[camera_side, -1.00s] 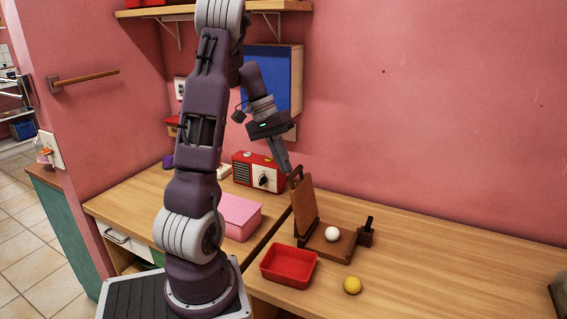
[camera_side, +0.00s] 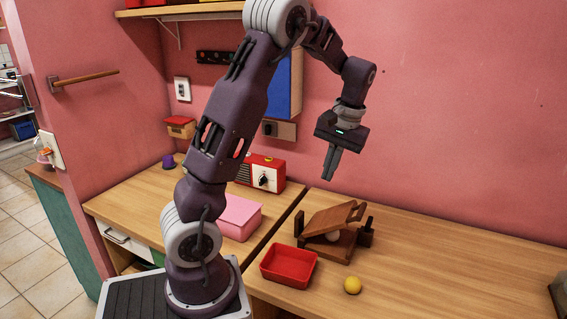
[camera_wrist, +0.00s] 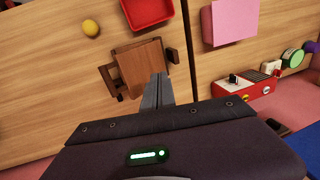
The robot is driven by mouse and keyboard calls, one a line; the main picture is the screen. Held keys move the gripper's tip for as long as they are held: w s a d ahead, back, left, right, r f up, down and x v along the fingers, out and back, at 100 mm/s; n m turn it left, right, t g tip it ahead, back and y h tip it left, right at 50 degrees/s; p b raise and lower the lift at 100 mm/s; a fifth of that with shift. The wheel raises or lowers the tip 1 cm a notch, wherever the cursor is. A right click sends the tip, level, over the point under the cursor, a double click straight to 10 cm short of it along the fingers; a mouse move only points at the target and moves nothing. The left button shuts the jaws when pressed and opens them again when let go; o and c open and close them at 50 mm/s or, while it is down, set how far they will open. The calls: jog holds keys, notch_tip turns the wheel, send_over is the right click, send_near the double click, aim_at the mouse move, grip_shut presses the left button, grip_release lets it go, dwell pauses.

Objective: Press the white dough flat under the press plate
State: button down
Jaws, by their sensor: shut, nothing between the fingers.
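The wooden press plate (camera_side: 330,217) is hinged on its left and tilted down over the base (camera_side: 336,251), its free right end still raised. The white dough (camera_side: 333,237) sits under it on the base, mostly hidden, and is round where it shows. My gripper (camera_side: 328,177) is shut and empty, above the plate, with a visible gap in the side view. In the wrist view my gripper (camera_wrist: 163,76) points at the edge of the plate (camera_wrist: 140,68), and the dough is hidden there.
A dark upright post (camera_side: 367,232) stands right of the press. A red tray (camera_side: 288,279) and a yellow ball (camera_side: 352,285) lie in front. A pink box (camera_side: 239,217) and a red radio (camera_side: 263,179) are to the left.

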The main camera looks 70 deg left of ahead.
aim_at(362, 210)
jog(key=w+d+f+g+y, duration=0.1)
jog(key=w+d+g, duration=0.1)
jog(key=w+d, duration=0.1)
jog(key=w+d+f+y, duration=0.1)
jog(key=shift+w+d+f+g+y, duration=0.2)
jog(key=shift+f+g+y, duration=0.1)
jog(key=shift+f+g, duration=0.1)
jog(key=shift+g+y, duration=0.7)
jog(key=w+d+f, duration=0.1)
jog(key=f, duration=0.1)
jog(key=w+d+f, duration=0.2)
jog(key=shift+w+d, duration=0.1)
jog(key=shift+d, duration=0.05)
jog(key=shift+w+d+f, duration=0.3)
jog(key=shift+f, duration=0.3)
jog(key=shift+w+d+f, duration=0.25)
jog(key=shift+f, duration=0.3)
